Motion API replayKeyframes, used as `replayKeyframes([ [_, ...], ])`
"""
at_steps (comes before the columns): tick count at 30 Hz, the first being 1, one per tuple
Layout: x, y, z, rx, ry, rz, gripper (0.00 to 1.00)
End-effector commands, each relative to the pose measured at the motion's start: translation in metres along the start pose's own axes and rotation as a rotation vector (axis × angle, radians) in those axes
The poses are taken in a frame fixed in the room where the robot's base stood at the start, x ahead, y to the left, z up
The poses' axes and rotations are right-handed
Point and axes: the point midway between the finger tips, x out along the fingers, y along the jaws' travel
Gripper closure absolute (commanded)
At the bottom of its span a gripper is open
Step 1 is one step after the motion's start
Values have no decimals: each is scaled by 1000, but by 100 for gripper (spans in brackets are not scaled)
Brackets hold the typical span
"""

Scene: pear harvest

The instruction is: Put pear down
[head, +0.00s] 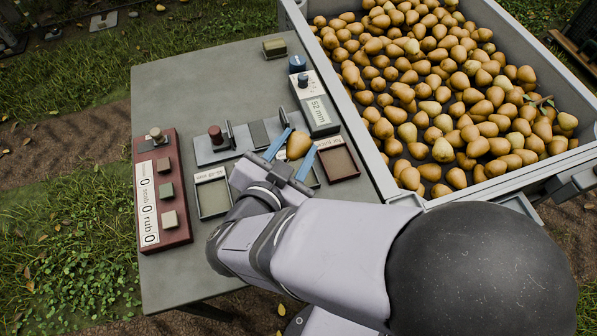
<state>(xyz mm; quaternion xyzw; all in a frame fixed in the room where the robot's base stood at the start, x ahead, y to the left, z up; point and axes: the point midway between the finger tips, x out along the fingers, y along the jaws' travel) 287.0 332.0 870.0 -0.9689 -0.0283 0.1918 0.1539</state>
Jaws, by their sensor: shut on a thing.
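A yellow-brown pear (298,145) is between the two blue fingers of my gripper (291,147), which is shut on it. The pear appears over or in the middle one of a row of small trays; I cannot tell whether it touches the tray. The left tray (197,212) has a pale rim and looks empty. The right tray (352,176) is reddish-brown and looks empty. The middle tray (317,184) is mostly hidden by my gripper and the pear.
A large grey crate (374,163) full of pears stands at the right. On the grey table (180,85) are a red counter box (178,215), a device reading 52 mm (318,112), and a sliding gauge (208,152). The table's far left is clear.

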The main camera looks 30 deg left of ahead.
Motion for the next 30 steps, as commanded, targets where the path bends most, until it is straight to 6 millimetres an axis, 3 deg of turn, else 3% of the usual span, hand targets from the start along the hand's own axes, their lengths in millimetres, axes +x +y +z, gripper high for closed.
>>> replayKeyframes([
  [5,3,3,8,-4,-1,-3,85],
  [15,21,17,51,-5,-3,-5,85],
  [25,24,20,59,-3,-3,-5,85],
  [30,31,26,76,-5,-3,-5,85],
])
